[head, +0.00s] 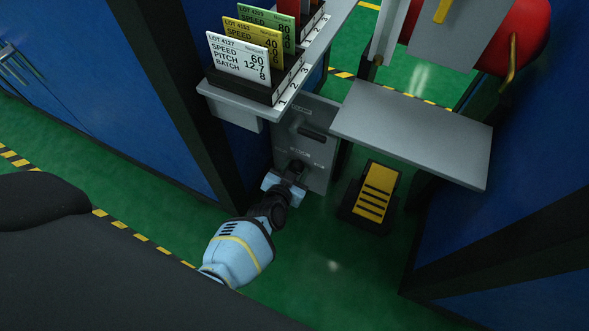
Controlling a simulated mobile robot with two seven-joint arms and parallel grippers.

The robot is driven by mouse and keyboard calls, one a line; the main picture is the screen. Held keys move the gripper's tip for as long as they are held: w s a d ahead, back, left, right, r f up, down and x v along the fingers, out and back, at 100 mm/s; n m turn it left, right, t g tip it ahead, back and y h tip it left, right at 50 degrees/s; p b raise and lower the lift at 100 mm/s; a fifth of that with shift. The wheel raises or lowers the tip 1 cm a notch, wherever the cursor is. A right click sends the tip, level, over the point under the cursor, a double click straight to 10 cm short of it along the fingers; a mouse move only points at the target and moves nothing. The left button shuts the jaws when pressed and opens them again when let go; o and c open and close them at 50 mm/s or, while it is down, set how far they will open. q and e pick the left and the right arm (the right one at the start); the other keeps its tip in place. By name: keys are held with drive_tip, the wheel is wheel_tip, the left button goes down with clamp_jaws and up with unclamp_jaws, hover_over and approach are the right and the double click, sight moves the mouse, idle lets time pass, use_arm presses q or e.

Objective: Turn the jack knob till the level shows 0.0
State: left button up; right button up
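My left gripper (286,182) is low at the front of a grey panel (286,127), below the card shelf. A dark round knob (297,167) shows on the panel just beyond the gripper. The gripper is at or very near the knob; I cannot tell whether it touches it, or whether its fingers are apart or closed. A dark display window (311,132) sits higher on the panel, and no figures can be read in it. My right gripper is out of view.
A shelf (237,101) with lot cards (240,56) overhangs the panel. A grey plate (415,130) juts out at right. A yellow-and-black pedal (373,194) stands on the green floor (330,260). Blue cabinets with dark posts flank both sides.

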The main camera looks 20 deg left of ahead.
use_arm(q)
drive_tip(key=c, duration=0.5)
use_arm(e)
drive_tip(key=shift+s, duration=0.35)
use_arm(q)
drive_tip(key=shift+h, duration=0.3)
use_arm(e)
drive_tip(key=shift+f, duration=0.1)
use_arm(q)
drive_tip(key=shift+n, duration=0.3)
drive_tip(key=shift+a+f+n+h+b, duration=0.15)
drive_tip(key=shift+n+h+b, duration=0.25)
drive_tip(key=shift+n+h, duration=0.2)
drive_tip(key=shift+n+h+b, duration=0.6)
drive_tip(key=shift+n+b, duration=0.2)
drive_tip(key=shift+n, duration=0.2)
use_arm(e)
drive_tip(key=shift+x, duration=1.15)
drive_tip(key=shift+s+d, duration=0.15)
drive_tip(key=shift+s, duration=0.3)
use_arm(q)
drive_tip(key=o, duration=1)
drive_tip(key=shift+c, duration=0.2)
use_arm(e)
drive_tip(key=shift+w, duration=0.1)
